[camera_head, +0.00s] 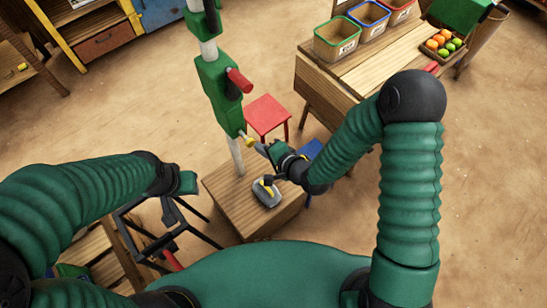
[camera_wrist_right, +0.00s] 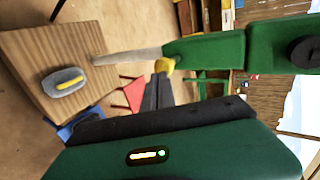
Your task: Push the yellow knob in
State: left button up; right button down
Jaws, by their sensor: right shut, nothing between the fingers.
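The yellow knob (camera_head: 249,141) sticks out near the lower end of a green housing (camera_head: 217,95) on an upright pole. In the right wrist view the knob (camera_wrist_right: 165,66) shows at the edge of the green housing (camera_wrist_right: 205,49). My right gripper (camera_head: 262,148) is shut and empty, its fingertips close to the knob. In the wrist view its dark fingers (camera_wrist_right: 157,92) point at the knob; I cannot tell whether they touch it. My left arm ends at the left of the pole, and its fingers cannot be made out there.
A red handle (camera_head: 239,80) juts from the housing above the knob. Below is a wooden block (camera_head: 225,190) bearing a grey item with a yellow bar (camera_head: 267,192). A red stool (camera_head: 266,114) stands behind. A wooden table (camera_head: 380,75) with bins and a fruit crate is at right.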

aim_at(252, 140)
jog(key=shift+w+a, duration=0.3)
jog(key=shift+a, duration=0.25)
jog(key=shift+w+a, duration=0.1)
jog(key=shift+a, duration=0.3)
jog(key=shift+d, duration=0.25)
jog(key=shift+w+d, duration=0.1)
jog(key=shift+w, duration=0.1)
jog(key=w, duration=0.1)
jog(key=w+a, duration=0.1)
jog(key=shift+w+a, duration=0.3)
pick_arm(q)
jog(key=shift+s+a+r, duration=0.1)
jog(key=shift+s+a, duration=0.05)
jog(key=shift+s, duration=0.15)
pick_arm(e)
jog(key=shift+s+a+r, duration=0.1)
jog(key=shift+a, duration=0.05)
